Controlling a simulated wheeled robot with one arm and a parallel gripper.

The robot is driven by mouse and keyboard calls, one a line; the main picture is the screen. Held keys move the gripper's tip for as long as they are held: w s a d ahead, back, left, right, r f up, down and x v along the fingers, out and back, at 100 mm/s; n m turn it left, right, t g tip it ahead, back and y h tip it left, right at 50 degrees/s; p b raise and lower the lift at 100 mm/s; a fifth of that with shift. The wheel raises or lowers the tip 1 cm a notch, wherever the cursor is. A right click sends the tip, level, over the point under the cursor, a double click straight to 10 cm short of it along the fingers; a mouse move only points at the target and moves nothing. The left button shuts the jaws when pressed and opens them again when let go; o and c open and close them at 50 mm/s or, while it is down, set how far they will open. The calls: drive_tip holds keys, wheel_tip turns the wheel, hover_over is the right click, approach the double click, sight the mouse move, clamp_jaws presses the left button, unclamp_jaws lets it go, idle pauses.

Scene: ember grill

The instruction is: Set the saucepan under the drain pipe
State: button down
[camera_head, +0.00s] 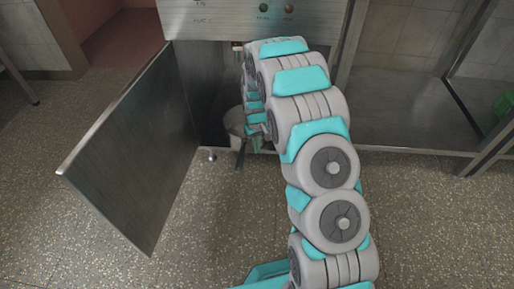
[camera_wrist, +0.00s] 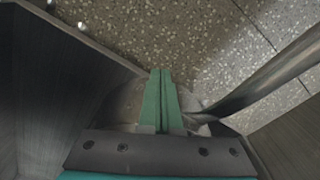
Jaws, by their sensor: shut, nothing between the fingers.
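The grey saucepan (camera_head: 233,121) sits low in the open cabinet, partly hidden by my arm. Its dark handle (camera_head: 240,157) points out over the cabinet's front edge. In the wrist view, part of its round body (camera_wrist: 124,103) shows behind my fingers, and what looks like its handle (camera_wrist: 262,84) runs to the upper right. My gripper (camera_wrist: 161,72) is shut and empty, its green fingertips over the pan. A small pale fitting (camera_head: 238,47) under the panel may be the drain pipe; I cannot tell.
The cabinet door (camera_head: 135,150) stands open at the left. A metal panel with knobs (camera_head: 250,20) is above the opening. Cabinet walls close in on both sides of my gripper in the wrist view. The speckled floor (camera_head: 215,235) in front is clear.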

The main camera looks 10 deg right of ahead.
drive_tip(key=shift+w+a+p, duration=0.25)
drive_tip(key=shift+w, duration=0.95)
drive_tip(key=shift+w+a+p, duration=0.2)
drive_tip(key=shift+w+p, duration=0.05)
drive_tip(key=shift+w, duration=0.95)
drive_tip(key=shift+w+a+p, duration=0.25)
drive_tip(key=shift+w, duration=0.95)
